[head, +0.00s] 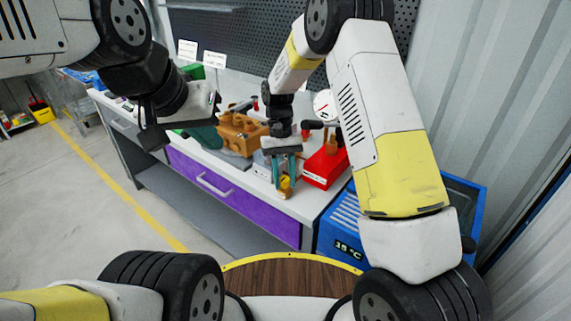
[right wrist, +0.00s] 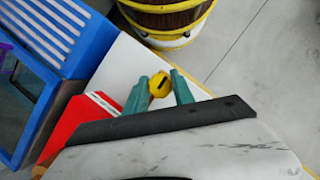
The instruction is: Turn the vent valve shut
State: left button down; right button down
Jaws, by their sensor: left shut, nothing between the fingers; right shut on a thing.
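A yellow knob (head: 285,183) with a dark mark sits at the front of the bench; I take it to be the vent valve. It also shows in the right wrist view (right wrist: 159,85). My right gripper (head: 287,175) reaches down from above, its teal fingers on either side of the knob and shut on it. The fingers also show in the right wrist view (right wrist: 160,88). The knob's mount is mostly hidden. My left gripper (head: 180,118) hangs over the left part of the bench, apart from the knob. It is shut and empty; its fingertips are hard to make out.
An orange-brown pump block (head: 240,132) stands left of the knob. A red box (head: 326,168) with a white label stands close on its right, near a round gauge (head: 323,105). A blue unit (head: 340,238) reading 15 °C stands at the bench end. The floor (head: 90,190) at left is clear.

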jog(key=shift+m, duration=0.5)
jog(key=c, duration=1.1)
grip_release()
jog(key=shift+o, duration=0.2)
jog(key=v, duration=0.8)
jog(key=shift+d+f, duration=0.1)
jog(key=shift+d, duration=0.05)
